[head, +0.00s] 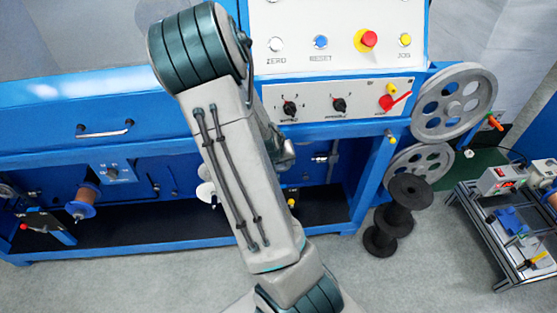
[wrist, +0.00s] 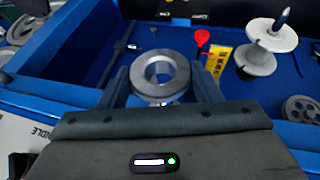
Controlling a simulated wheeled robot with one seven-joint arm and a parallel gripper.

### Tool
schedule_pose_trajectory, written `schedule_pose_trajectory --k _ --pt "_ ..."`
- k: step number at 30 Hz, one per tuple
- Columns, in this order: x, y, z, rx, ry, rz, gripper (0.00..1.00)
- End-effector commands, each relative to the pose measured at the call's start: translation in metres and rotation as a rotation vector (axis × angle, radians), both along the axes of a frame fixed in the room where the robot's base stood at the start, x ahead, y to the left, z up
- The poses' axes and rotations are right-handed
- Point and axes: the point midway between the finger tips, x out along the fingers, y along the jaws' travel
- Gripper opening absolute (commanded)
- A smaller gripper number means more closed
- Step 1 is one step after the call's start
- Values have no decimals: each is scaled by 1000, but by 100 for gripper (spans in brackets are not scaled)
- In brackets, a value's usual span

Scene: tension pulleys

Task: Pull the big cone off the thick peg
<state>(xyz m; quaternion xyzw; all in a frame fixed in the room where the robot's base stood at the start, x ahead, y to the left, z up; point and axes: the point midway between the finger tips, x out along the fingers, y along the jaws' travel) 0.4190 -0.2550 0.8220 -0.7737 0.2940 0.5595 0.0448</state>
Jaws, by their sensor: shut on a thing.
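In the wrist view, my gripper (wrist: 161,80) is shut on a grey metal piece with a round hole, which appears to be the big cone (wrist: 179,72) seen nearly end-on. One finger is on each side of it. No peg shows in its hole, and I cannot tell whether the thick peg is under it. At the right of the wrist view, a pale flanged spool (wrist: 270,38) sits on a dark-tipped peg (wrist: 282,18), apart from my gripper. In the head view my own arm hides most of the gripper and the held piece.
A blue machine (head: 60,120) with a control panel (head: 335,104) spans the back. A red knob (wrist: 202,37) and a yellow label (wrist: 218,58) are near the held piece. Grey wheels (head: 455,102), black spools (head: 410,190) and a small bench (head: 490,235) stand at the right.

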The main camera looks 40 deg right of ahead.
Motion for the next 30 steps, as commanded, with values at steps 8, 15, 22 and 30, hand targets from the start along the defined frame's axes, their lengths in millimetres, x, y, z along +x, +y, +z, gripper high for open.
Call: schedule_pose_trajectory --k 8,15,22,30 --pt "0 0 0 0 0 0 32" --pt "-13 8 0 1 1 0 32" --pt "-28 18 1 1 0 0 32" --pt "-34 21 0 0 0 -1 32"
